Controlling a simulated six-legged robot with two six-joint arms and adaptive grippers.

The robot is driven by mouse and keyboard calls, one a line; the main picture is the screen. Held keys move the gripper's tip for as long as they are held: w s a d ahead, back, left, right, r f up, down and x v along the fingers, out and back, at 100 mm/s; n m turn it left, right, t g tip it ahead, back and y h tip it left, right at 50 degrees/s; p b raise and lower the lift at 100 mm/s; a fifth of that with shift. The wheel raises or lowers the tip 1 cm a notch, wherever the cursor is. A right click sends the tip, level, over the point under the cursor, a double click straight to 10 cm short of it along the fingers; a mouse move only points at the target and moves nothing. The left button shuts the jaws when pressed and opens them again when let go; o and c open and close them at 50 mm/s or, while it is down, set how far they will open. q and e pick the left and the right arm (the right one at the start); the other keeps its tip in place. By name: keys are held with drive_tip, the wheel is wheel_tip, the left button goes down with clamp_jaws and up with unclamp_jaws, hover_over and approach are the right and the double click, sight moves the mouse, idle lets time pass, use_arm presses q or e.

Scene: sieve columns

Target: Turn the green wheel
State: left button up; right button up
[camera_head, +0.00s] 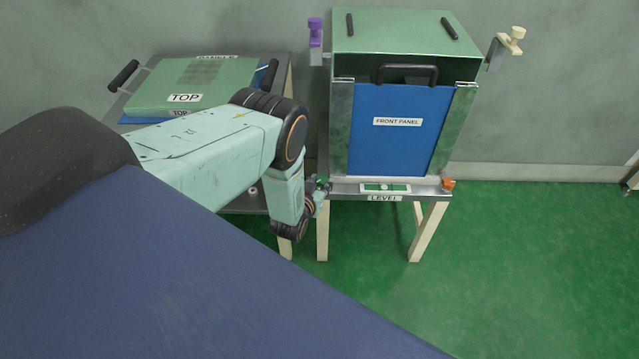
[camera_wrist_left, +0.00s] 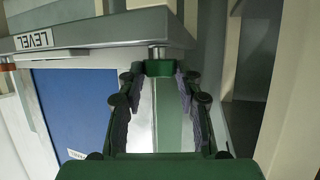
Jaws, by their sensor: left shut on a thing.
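The green wheel (camera_wrist_left: 158,68) is a small dark green knob on a short metal stem under the corner of the metal ledge. In the head view the green wheel (camera_head: 322,181) shows only in part at the left front corner of the stand, with my gripper around it. My left gripper (camera_head: 320,190) reaches it from the left and below. In the left wrist view, the fingertips of my left gripper (camera_wrist_left: 158,76) are on both sides of the wheel and shut on it. My right gripper is in neither view.
The stand has a metal ledge labelled LEVEL with a bubble level (camera_head: 385,188), an orange wheel (camera_head: 448,184), a purple wheel (camera_head: 315,30) and a cream wheel (camera_head: 512,38). A blue front panel (camera_head: 400,145) stands in the frame. A side table holds a green TOP panel (camera_head: 190,85).

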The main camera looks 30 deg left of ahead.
use_arm(q)
drive_tip(key=shift+a+m+h, duration=0.1)
drive_tip(key=shift+m+h, duration=0.2)
drive_tip(key=m+h, duration=0.1)
drive_tip(key=m+h+b, duration=0.1)
drive_tip(key=shift+a+t+h, duration=0.3)
drive_tip(key=shift+h, duration=0.1)
drive_tip(key=shift+a+m+g+h+b, duration=0.2)
drive_tip(key=shift+m+g+h+b, duration=0.2)
drive_tip(key=shift+m+h+b, duration=1)
drive_tip(key=shift+m+h+p, duration=0.4)
drive_tip(key=shift+m+h, duration=0.1)
drive_tip(key=shift+h, duration=0.1)
drive_tip(key=o, duration=1.2)
drive_tip(key=shift+c, duration=0.2)
drive_tip(key=v, duration=1.2)
